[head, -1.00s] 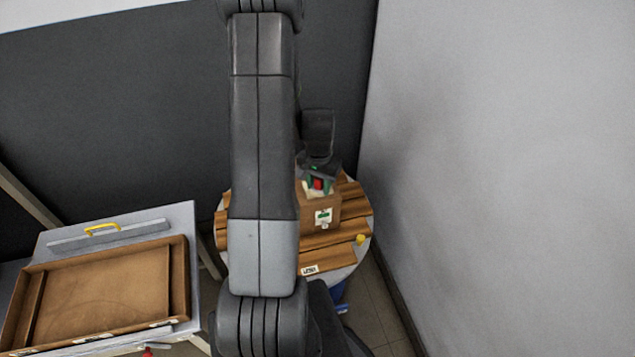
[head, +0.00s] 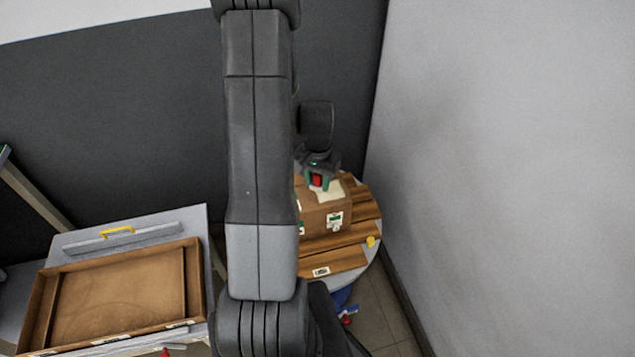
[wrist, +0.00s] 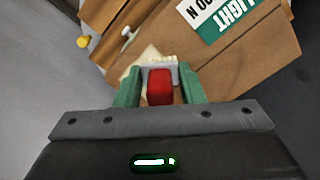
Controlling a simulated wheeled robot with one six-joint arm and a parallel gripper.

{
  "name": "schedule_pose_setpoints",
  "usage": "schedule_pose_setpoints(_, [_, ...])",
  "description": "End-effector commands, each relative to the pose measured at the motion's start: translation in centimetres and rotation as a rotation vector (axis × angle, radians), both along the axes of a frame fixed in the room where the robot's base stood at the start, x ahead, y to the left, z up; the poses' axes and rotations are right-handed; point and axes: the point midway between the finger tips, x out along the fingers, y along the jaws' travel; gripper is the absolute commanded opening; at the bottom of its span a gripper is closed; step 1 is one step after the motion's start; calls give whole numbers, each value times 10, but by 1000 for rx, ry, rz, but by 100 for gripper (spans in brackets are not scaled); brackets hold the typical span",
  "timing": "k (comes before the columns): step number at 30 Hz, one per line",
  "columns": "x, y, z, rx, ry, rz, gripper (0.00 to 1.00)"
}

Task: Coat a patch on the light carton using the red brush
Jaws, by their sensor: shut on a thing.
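The light carton (head: 313,217) is a brown box with green-and-white labels, standing on the round table in the head view. In the wrist view the carton (wrist: 262,55) shows a label reading "LIGHT". A pale cream patch (head: 331,191) lies on its top; part of it shows in the wrist view (wrist: 132,70) behind the brush. My gripper (wrist: 160,92) has green fingers shut on the red brush (wrist: 160,86), whose pale head points at the patch. In the head view my gripper (head: 318,182) is over the carton's top. Whether the bristles touch it I cannot tell.
The round table (head: 372,266) carries wooden slats (head: 335,262) and a yellow knob (head: 371,242). At left, a grey bench (head: 190,222) holds a shallow brown tray (head: 195,290) and a yellow handle (head: 118,232). A pale wall (head: 510,170) rises close on the right.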

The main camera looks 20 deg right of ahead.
Motion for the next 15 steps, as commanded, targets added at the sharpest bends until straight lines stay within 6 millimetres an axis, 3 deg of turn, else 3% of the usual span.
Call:
schedule_pose_setpoints(9, [0,0,31,-1,-2,4,10])
schedule_pose_setpoints(15, [0,0,35,0,0,5,10])
